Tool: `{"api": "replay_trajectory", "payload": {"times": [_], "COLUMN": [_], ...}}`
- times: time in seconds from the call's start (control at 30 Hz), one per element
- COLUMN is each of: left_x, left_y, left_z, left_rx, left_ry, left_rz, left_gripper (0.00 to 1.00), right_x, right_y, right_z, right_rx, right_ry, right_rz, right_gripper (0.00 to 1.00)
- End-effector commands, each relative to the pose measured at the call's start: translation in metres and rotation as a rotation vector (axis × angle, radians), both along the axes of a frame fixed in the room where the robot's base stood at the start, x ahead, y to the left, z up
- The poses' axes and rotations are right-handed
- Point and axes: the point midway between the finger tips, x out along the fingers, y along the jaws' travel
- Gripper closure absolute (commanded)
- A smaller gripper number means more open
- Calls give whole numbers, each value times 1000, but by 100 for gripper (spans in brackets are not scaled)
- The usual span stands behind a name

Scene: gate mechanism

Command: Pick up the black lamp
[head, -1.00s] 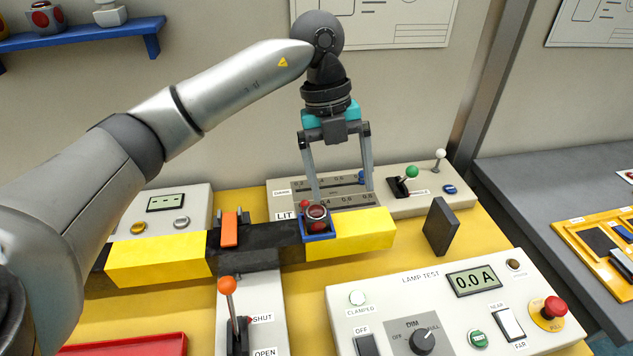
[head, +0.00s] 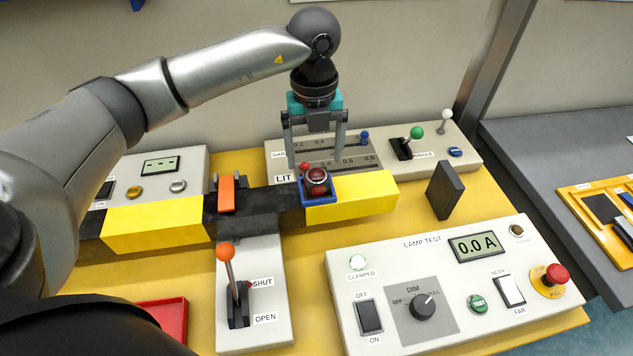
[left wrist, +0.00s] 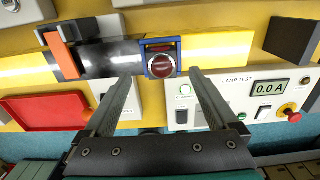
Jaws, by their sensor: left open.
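A lamp (head: 317,178) with a round red lens and a metal rim sits in a blue square holder (head: 321,201) on the yellow-and-black bar. Its body is mostly hidden by the holder, so I cannot tell whether it is black. The lamp also shows in the left wrist view (left wrist: 161,66), between the finger lines. My left gripper (head: 315,165) is open and empty, pointing down, with one finger on each side of the lamp in the picture. In the left wrist view the fingertips (left wrist: 161,76) look apart from the lamp. My right gripper is not in view.
An orange clamp (head: 227,195) sits on the bar (head: 155,222). A lever with an orange knob (head: 225,252) stands in front, by SHUT. A dark upright plate (head: 445,190) stands right. The lamp test panel (head: 400,262) is front right; a red tray (head: 165,315) is front left.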

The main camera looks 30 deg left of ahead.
Motion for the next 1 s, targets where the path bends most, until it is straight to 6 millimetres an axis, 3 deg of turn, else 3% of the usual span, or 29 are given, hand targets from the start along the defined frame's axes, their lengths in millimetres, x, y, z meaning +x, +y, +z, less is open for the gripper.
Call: {"api": "replay_trajectory", "payload": {"times": [0.3, 0.6, 1.0], "left_x": [-2, -1, -1], "left_y": [-4, -4, -4], "left_z": [-44, -49, -48], "left_rx": [-1, 0, 0], "left_ry": [3, 2, 2], "left_rz": [-1, -1, -1], "left_gripper": [7, 7, 52], "right_x": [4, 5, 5], "right_y": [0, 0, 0], "right_z": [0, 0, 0], "right_rx": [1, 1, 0], "right_ry": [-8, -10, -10], "right_rz": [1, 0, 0], "right_gripper": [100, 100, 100]}}
